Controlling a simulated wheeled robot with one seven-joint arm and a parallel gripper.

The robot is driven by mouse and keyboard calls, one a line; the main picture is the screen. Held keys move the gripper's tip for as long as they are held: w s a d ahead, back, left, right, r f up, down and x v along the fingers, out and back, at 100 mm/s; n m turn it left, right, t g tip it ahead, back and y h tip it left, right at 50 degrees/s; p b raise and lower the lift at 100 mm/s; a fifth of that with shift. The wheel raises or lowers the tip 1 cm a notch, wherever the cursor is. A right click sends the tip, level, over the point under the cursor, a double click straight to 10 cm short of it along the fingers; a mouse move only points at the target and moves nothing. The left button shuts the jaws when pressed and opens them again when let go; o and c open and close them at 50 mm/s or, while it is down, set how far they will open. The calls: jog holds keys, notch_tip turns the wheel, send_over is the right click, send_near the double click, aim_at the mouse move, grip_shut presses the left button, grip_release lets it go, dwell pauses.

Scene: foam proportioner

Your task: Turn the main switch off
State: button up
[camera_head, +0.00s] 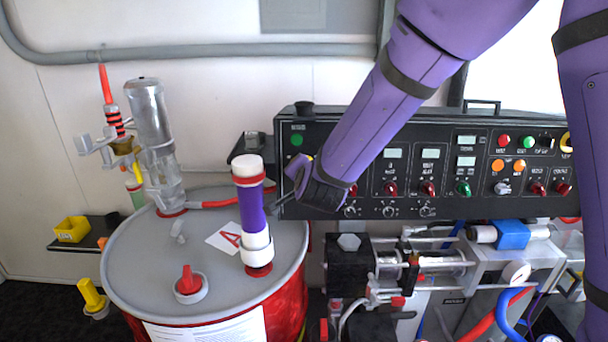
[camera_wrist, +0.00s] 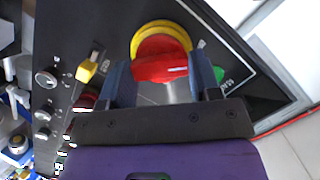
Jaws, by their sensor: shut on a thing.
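The main switch is a red handle (camera_wrist: 160,60) on a round yellow plate (camera_wrist: 160,28), in the wrist view. My gripper (camera_wrist: 163,78) has one finger on each side of the red handle and is shut on it. In the head view my gripper (camera_head: 318,190) is at the left end of the black control panel (camera_head: 450,128); the main switch is hidden there behind my arm and gripper. In the wrist view a green indicator (camera_wrist: 219,74) sits right of the handle, and a yellow-tipped toggle (camera_wrist: 87,70) sits left of it.
A grey-topped red drum (camera_head: 140,270) with a purple-and-white tube (camera_head: 250,208) stands left, close to my gripper. Pump and pipe fittings (camera_head: 430,262) lie below the panel. Several knobs, buttons and displays fill the panel to the right of my gripper.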

jog(key=shift+f, duration=0.1)
jog(key=o, duration=0.9)
jog(key=shift+s, duration=0.1)
jog(key=v, duration=1)
jog(key=shift+s, duration=0.35)
